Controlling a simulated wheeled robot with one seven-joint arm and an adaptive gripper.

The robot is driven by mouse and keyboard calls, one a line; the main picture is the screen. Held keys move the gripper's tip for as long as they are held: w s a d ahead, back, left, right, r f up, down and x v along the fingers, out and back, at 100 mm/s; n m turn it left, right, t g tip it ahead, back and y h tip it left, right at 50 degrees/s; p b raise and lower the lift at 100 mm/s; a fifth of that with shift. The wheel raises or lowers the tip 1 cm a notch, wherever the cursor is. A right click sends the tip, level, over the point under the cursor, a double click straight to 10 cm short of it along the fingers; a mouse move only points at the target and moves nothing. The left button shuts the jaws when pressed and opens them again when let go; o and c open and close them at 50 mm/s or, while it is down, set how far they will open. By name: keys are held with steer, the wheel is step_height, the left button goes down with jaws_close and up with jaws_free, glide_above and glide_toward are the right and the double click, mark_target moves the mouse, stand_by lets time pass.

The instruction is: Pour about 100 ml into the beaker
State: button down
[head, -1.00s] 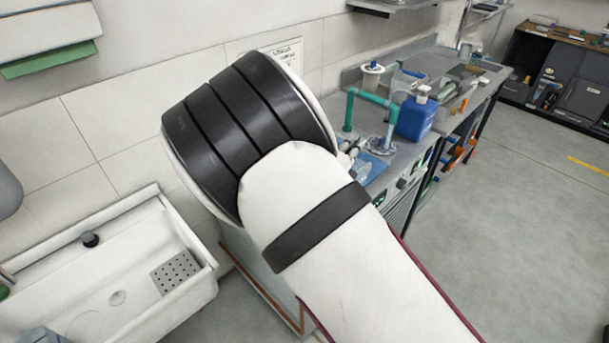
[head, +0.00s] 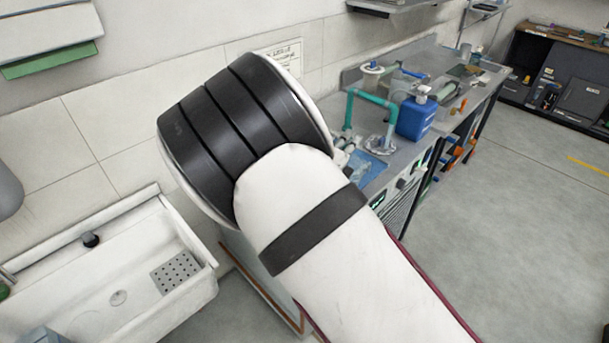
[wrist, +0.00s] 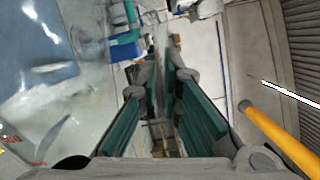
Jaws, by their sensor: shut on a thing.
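My gripper (wrist: 165,85) shows in the wrist view as two dark fingers with teal pads. What it grips cannot be made out between the pads; in the head view my arm hides the gripper. A large, pale blue, glassy shape (wrist: 45,65) fills the left of the wrist view, with small red marks at its lower left; I cannot tell whether it is a vessel. A clear, shiny object (head: 380,144) sits on the counter below a teal pipe-like arch (head: 372,97), too small to identify surely as the beaker. No liquid level is readable.
A blue jug (head: 416,116) stands on the grey counter (head: 425,150), right of the arch. A blue mat (head: 370,166) lies nearer. A white sink (head: 120,298) is at lower left. Open floor (head: 510,210) lies right of the counter. A yellow bar (wrist: 280,138) shows in the wrist view.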

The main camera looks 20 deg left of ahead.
mark_target(364, 164)
steer(key=shift+a+r, duration=0.1)
steer(key=shift+a, duration=0.05)
steer(key=d+f+m, duration=0.2)
steer(key=d, duration=0.1)
steer(key=d+f+m+b, duration=0.1)
steer(key=d, duration=0.1)
steer(key=shift+s+f, duration=0.1)
steer(key=shift+f, duration=0.3)
steer(key=shift+s+d+f+m+b, duration=0.15)
steer(key=shift+d+f+m, duration=0.15)
steer(key=shift+f+m, duration=0.15)
steer(key=shift+s+d+f+m+b, duration=0.1)
steer(key=shift+d+f+m+b, duration=0.05)
steer(key=shift+d+f+m, duration=0.3)
steer(key=shift+a, duration=0.15)
stand_by(0.7)
